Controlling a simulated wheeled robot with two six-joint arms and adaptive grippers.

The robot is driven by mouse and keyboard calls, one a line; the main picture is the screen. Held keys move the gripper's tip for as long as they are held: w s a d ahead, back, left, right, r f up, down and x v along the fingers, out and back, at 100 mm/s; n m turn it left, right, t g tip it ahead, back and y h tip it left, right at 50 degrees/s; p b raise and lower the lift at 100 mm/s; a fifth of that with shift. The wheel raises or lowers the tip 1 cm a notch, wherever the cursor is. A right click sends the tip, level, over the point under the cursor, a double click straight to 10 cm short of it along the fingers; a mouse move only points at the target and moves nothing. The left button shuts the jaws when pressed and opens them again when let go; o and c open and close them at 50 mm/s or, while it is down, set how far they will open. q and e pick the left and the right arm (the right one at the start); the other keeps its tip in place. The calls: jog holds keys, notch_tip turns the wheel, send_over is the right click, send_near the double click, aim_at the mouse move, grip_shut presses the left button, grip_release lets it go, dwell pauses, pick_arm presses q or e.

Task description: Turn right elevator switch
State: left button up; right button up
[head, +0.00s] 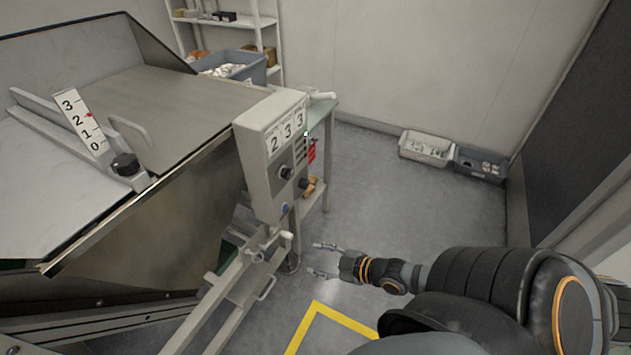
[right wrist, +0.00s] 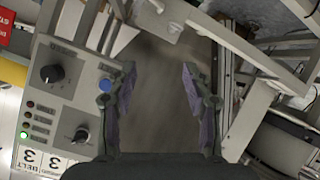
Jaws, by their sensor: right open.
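A grey control box (head: 268,150) at the corner of the machine carries two black rotary knobs. One knob (head: 286,172) is on the left and the other knob (head: 304,184) on the right. In the right wrist view the box shows at left, with one knob (right wrist: 52,74) above the other (right wrist: 83,133). A blue button (right wrist: 105,86) is beside them. Their labels are too small to read. My right gripper (head: 318,260) is open and empty, below and to the right of the box, apart from both knobs. My left gripper is out of view.
A metal frame with a handle (head: 267,288) stands below the box, close to my right gripper. A green table (head: 327,120) is behind the box. Grey floor with yellow tape (head: 316,306) is open at right. Bins (head: 426,147) lie by the wall.

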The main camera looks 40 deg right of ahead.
pick_arm(q)
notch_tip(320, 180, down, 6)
jog(key=b, duration=0.5)
pick_arm(e)
jog(key=s+a+f+m+g, duration=0.1)
jog(key=a+f, duration=0.1)
jog(key=f, duration=0.3)
jog(key=s+a+f+m+g+h, duration=0.1)
jog(key=s+a+f+m+g, duration=0.1)
jog(key=f, duration=0.3)
jog(key=shift+f+h, duration=0.3)
jog(key=shift+f, duration=0.1)
